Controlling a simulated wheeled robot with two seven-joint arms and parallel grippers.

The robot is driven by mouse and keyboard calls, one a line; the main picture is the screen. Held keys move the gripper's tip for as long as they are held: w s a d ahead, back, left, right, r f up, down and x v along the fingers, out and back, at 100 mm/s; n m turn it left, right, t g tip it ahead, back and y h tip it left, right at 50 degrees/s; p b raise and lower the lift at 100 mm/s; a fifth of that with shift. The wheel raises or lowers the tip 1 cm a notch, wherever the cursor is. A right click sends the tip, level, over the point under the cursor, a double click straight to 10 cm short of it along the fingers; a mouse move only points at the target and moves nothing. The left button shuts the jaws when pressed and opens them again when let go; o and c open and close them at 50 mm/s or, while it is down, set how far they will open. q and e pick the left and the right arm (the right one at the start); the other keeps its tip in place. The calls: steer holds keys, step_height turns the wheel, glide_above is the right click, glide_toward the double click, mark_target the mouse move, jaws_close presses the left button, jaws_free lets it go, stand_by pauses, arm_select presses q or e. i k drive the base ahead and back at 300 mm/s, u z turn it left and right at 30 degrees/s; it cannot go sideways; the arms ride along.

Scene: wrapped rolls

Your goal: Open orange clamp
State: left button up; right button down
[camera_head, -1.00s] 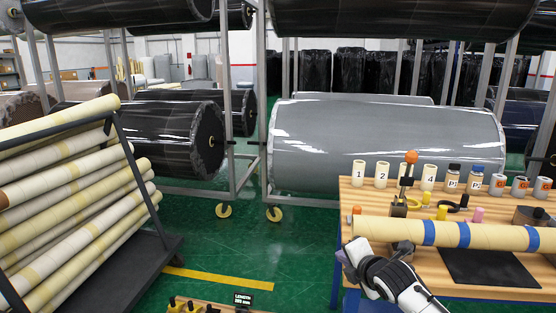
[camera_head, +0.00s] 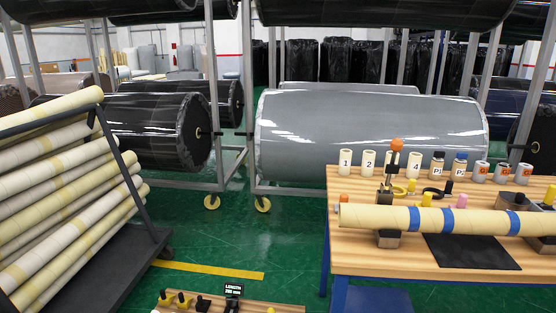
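The clamp has an orange ball knob (camera_head: 397,145) on an upright lever and a dark metal base (camera_head: 384,195). It stands on the wooden workbench (camera_head: 345,262), behind the left part of a long cream tube (camera_head: 475,221) with blue bands. The tube lies across the bench; a grey metal block (camera_head: 388,239) shows under its left part. I cannot tell from here whether the clamp's jaw touches anything. Neither of my grippers is in view.
Labelled cups (camera_head: 345,163) line the bench's back edge. A black mat (camera_head: 470,251) lies in front of the tube. A rack of cream rolls (camera_head: 62,165) stands at left, and a low wooden bench (camera_head: 262,308) at the bottom. Green floor (camera_head: 270,245) between is clear.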

mark_target(396, 145)
steer(key=k, duration=0.5)
steer(key=z, duration=1.45)
steer(key=i, duration=1.05)
steer(key=u, duration=2.15)
